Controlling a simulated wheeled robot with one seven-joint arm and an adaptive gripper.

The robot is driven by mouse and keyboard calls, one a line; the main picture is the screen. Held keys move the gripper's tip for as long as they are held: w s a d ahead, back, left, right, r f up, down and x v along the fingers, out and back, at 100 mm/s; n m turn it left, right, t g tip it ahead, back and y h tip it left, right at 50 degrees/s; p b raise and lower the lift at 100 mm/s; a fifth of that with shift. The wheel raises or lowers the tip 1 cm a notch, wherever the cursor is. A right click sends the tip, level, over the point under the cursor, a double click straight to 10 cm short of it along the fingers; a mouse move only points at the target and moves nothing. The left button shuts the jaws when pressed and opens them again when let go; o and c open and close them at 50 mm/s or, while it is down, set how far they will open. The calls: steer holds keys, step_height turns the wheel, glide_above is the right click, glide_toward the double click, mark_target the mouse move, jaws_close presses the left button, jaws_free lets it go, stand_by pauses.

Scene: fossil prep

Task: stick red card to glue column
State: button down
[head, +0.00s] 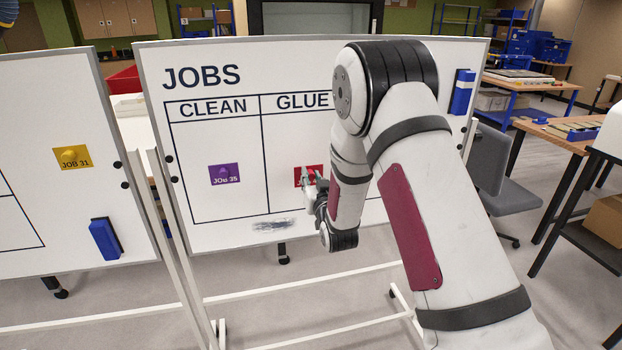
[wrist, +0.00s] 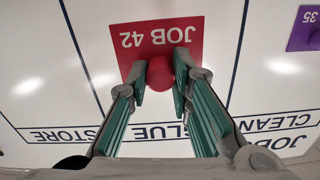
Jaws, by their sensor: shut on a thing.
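The red card (head: 299,179), marked JOB 42 in the wrist view (wrist: 140,50), has a round red knob (wrist: 160,73). My gripper (wrist: 166,80) is shut on this knob, one finger on each side. In the head view my gripper (head: 311,184) is in front of the jobs board (head: 240,236). The card lies flat to the board and appears between the two lines of the GLUE column (head: 282,140). I cannot tell whether its back touches the board. My arm hides the right part of the board and part of the card.
A purple card (head: 224,177) marked JOB 35 is in the CLEAN column. A blue eraser (head: 462,92) is at the board's upper right. A second board (head: 60,200) at the left bears a yellow card (head: 73,158) and a blue eraser (head: 105,240). White stand legs cross the floor.

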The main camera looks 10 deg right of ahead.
mark_target(308, 168)
steer(key=shift+w+d+b, duration=0.15)
steer(key=shift+w+b, duration=1.15)
steer(key=shift+w, duration=1.45)
steer(key=c, duration=2)
jaws_free()
steer(key=shift+c, duration=1.2)
